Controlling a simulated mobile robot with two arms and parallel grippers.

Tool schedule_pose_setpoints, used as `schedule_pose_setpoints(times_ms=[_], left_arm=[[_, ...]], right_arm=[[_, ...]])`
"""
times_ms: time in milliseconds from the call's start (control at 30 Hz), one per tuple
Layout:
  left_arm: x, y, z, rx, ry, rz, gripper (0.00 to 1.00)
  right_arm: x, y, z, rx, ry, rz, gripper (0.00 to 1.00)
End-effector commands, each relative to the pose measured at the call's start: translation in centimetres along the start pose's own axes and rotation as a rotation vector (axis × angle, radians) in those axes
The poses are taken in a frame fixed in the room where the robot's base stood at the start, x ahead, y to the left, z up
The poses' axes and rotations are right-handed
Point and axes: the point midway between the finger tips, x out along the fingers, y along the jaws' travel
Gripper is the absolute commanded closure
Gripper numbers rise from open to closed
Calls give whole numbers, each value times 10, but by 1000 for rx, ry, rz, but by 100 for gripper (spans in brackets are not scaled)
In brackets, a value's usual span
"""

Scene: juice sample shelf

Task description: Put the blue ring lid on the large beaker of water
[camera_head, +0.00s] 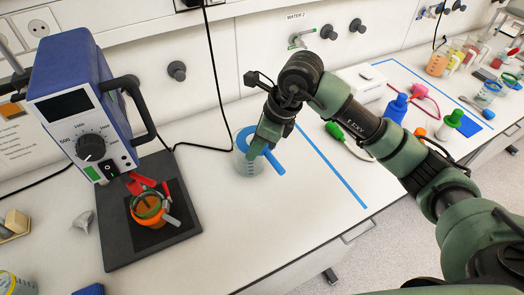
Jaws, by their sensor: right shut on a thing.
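My right gripper (258,146) reaches in from the right and points down at the large beaker of water (250,169). The beaker is clear, with dark marks on its side, and stands on the white bench. My right gripper is shut on the blue ring lid (275,164), a blue ring with a flat handle that points to the lower right. The lid is at the beaker's mouth; the gripper covers part of it, so I cannot tell whether it rests on the rim. My left gripper is not in view.
Blue tape (332,167) runs right of the large beaker. Bottles, including a blue one (396,108), stand further right. The bench front is clear.

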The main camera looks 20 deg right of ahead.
Motion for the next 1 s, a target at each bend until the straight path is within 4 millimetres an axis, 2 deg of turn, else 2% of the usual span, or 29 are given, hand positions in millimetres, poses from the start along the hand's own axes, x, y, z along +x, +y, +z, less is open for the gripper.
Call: schedule_pose_setpoints(times_ms=[433,500,600,1000], left_arm=[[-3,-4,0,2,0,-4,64],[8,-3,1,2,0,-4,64],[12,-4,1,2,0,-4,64],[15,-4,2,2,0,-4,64]], right_arm=[[12,-30,30,-1,0,0,100],[21,-30,24,-1,2,-1,100],[25,-30,23,-1,1,-1,100],[28,-30,22,-1,0,0,100]])
